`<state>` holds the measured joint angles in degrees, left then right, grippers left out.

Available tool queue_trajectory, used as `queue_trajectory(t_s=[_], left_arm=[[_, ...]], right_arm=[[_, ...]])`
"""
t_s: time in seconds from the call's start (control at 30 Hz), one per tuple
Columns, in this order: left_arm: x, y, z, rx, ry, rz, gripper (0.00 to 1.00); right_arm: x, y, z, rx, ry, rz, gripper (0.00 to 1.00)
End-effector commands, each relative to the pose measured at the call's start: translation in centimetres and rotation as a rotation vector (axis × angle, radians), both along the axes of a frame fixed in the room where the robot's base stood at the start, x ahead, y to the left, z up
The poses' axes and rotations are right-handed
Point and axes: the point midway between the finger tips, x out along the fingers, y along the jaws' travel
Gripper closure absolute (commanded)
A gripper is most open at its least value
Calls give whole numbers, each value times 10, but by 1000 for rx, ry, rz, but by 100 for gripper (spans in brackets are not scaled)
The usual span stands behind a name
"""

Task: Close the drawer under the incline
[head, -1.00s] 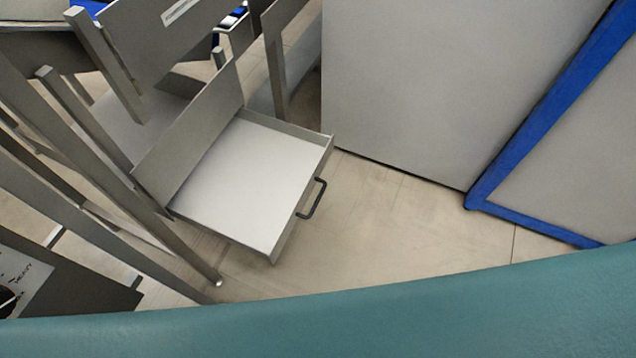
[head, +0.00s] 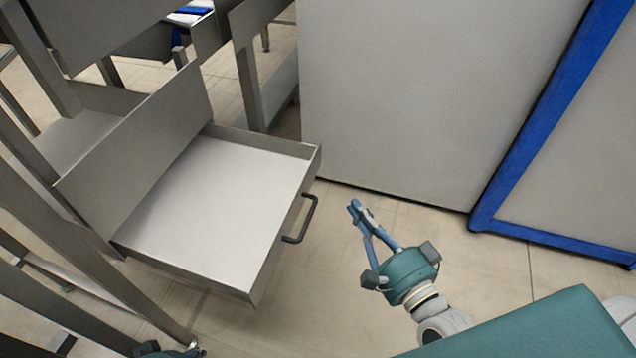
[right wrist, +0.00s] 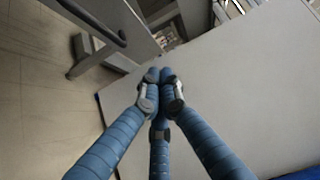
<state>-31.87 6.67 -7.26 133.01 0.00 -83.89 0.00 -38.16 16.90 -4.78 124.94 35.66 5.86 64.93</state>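The drawer (head: 215,205) is pulled well out of the grey metal frame. Its light tray is empty, and its front panel carries a dark bar handle (head: 302,220). The handle also shows at the upper left of the right wrist view (right wrist: 98,24). My right gripper (head: 355,208) is to the right of the handle, apart from it. Its blue fingers meet at the tips with nothing between them, as the right wrist view (right wrist: 160,76) shows. Only a teal and dark piece, seemingly of my left gripper, shows at the bottom left edge of the head view; its fingers are hidden.
A large grey panel (head: 390,90) stands behind and to the right of the drawer. A blue-edged panel (head: 530,130) stands further right. Metal legs (head: 85,240) flank the drawer's left side. The tiled floor (head: 330,280) in front of the handle is clear.

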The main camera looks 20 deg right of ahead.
Motion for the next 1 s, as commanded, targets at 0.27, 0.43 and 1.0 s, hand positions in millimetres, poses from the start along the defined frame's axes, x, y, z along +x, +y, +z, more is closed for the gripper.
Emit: queue_trajectory(t_s=[0.27, 0.43, 1.0], left_arm=[[-3, 1, 14, 0, -8, 1, 58], [-7, 2, 27, 0, -15, 1, 58], [-10, 2, 35, 0, -19, 2, 58]], right_arm=[[57, 10, 1, -1, -5, -2, 100], [90, 17, 0, -3, -3, -1, 100], [110, 50, -1, -6, 3, 0, 100]])
